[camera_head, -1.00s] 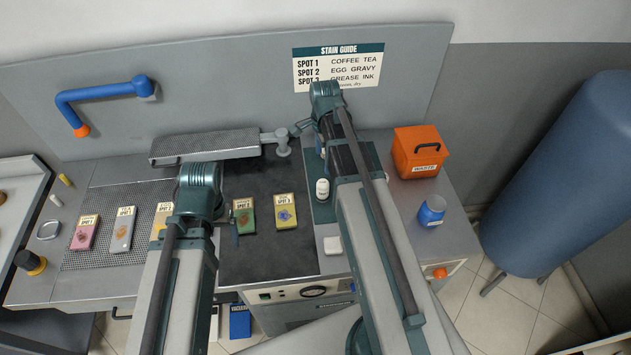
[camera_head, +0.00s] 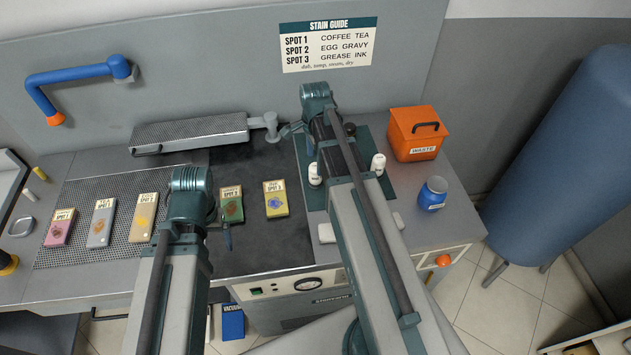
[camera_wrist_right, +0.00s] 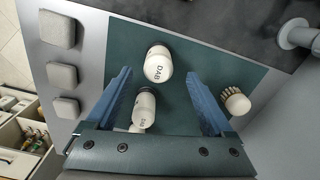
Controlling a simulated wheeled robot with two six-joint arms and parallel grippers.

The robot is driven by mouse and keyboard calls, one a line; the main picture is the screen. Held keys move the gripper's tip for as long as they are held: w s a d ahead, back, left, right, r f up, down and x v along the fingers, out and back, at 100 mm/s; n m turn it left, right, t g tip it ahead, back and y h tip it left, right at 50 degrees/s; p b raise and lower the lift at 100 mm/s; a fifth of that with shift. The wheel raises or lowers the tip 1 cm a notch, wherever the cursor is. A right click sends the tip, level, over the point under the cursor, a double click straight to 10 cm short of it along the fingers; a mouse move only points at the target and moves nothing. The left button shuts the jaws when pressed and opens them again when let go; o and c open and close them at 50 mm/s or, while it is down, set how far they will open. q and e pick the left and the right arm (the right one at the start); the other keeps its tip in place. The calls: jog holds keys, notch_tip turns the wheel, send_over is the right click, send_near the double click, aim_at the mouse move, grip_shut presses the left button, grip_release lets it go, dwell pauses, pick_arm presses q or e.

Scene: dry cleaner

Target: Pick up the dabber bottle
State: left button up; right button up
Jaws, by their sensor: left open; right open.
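A white bottle marked DAB (camera_wrist_right: 158,66) stands on the green mat (camera_wrist_right: 190,62), ahead of and between the fingers of my open right gripper (camera_wrist_right: 158,78). It appears apart from both fingers. In the head view it seems to be the white bottle (camera_head: 315,175) left of my right arm. A second white bottle (camera_wrist_right: 144,108) with a dark collar stands closer to the gripper base; its label is hard to read. My left gripper (camera_head: 226,232) is open and partly hidden, over the dark board near the green card.
A round brush (camera_wrist_right: 236,101) sits beside the right finger. Pale square pads (camera_wrist_right: 57,29) line the counter left of the mat. An orange waste bin (camera_head: 417,140) and a blue jar (camera_head: 432,194) stand right. Stain cards (camera_head: 101,222) lie left.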

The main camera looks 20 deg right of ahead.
aim_at(315, 166)
pick_arm(q)
notch_tip(315, 166, down, 5)
jog(key=b, duration=0.5)
jog(key=shift+f, duration=0.1)
pick_arm(e)
notch_tip(315, 166, down, 5)
jog(key=shift+s+f, duration=0.1)
jog(key=shift+f, duration=0.05)
jog(key=shift+c, duration=0.4)
grip_shut()
pick_arm(q)
jog(key=shift+r, duration=0.2)
pick_arm(e)
jog(key=shift+r, duration=0.25)
